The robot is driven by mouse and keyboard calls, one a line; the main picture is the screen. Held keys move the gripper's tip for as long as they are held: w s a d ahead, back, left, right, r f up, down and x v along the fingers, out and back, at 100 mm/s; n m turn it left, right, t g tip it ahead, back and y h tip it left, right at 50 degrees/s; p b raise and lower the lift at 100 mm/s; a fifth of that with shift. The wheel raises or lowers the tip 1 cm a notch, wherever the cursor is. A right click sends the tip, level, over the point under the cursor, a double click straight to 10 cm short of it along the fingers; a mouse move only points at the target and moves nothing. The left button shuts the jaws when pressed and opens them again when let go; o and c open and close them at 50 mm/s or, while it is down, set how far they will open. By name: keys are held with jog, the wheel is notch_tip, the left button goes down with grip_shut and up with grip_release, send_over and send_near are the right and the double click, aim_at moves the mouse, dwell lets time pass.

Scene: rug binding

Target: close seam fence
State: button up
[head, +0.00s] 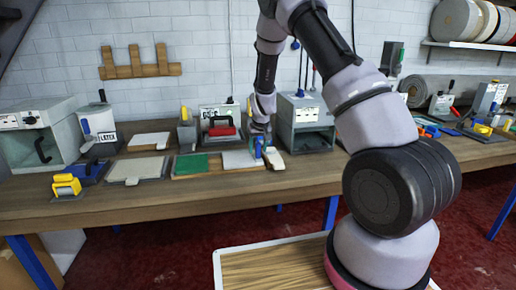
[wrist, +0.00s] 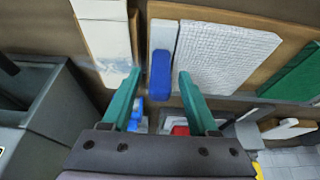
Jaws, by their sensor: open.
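The seam fence appears to be a pale bar (wrist: 163,33) with a blue handle (wrist: 160,75), at the end of a wooden board (wrist: 225,15). A white woven piece (wrist: 222,55) lies right beside the bar; I cannot tell whether they touch. A green piece (wrist: 292,78) lies farther along the board. In the head view the blue handle (head: 258,146) shows at the board's right end, just below my gripper (head: 261,136). In the wrist view my gripper (wrist: 159,76) is open, its teal fingers on either side of the blue handle, with clear gaps. Finger contact is not visible.
A white block (wrist: 103,35) lies close beside one finger; it also shows in the head view (head: 273,159). A red-handled tool (head: 221,131) stands behind the board.

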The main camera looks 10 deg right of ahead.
grip_shut()
dwell(1.3)
